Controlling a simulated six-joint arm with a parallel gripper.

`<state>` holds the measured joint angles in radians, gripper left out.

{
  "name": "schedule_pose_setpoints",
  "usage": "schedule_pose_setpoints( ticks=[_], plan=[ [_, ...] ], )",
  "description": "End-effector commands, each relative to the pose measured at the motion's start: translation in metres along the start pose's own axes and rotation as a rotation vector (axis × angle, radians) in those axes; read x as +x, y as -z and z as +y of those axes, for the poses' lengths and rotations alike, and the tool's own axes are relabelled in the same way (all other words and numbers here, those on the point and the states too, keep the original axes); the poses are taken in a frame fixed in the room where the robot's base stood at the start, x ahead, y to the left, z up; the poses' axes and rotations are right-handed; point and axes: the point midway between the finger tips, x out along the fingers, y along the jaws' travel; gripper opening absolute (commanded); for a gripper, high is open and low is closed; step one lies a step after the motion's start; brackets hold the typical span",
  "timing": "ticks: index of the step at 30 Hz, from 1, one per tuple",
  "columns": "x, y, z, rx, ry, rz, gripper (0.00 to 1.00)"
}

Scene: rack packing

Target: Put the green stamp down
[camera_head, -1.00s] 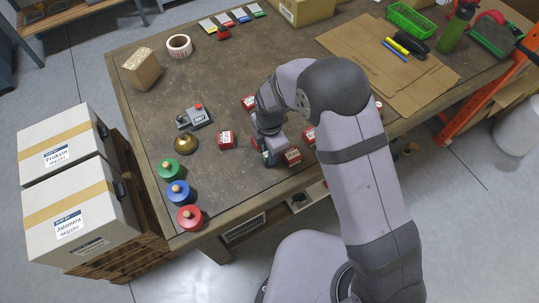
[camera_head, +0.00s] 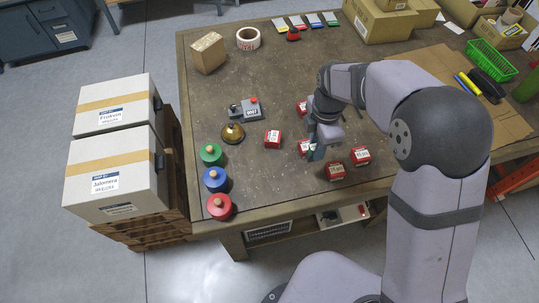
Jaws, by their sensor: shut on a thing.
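My gripper (camera_head: 314,154) points down low over the right-middle of the brown table, among small red boxes. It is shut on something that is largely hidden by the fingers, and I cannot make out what. A red box (camera_head: 303,147) shows partly beside the fingers; I cannot tell if it touches them. A round green piece with a wooden knob (camera_head: 211,154), which looks like a stamp, stands upright at the table's left side, apart from the gripper. A blue one (camera_head: 215,179) and a red one (camera_head: 220,206) stand in a row below it.
More red boxes (camera_head: 273,139) lie around the gripper. A brass bell (camera_head: 232,133) and a grey device (camera_head: 244,109) with a red button stand left of them. A cardboard box (camera_head: 208,53) and tape roll (camera_head: 248,39) are behind.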

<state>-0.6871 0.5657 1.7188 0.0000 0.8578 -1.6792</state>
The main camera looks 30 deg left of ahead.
Motion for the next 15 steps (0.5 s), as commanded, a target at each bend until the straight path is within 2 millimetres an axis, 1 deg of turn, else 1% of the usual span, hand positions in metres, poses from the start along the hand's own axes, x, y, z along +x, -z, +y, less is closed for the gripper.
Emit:
schedule_pose_setpoints(
  ticks=[5,10,14,15],
  plan=[
    [0.014,0.026,-0.001,-0.059,0.000,0.000,0.00],
    [0.039,0.060,-0.007,-0.137,0.002,0.000,0.00],
    [0.057,0.094,0.002,-0.214,-0.001,0.000,0.00],
    [0.061,0.105,0.009,-0.237,-0.002,0.000,0.00]
  ],
)
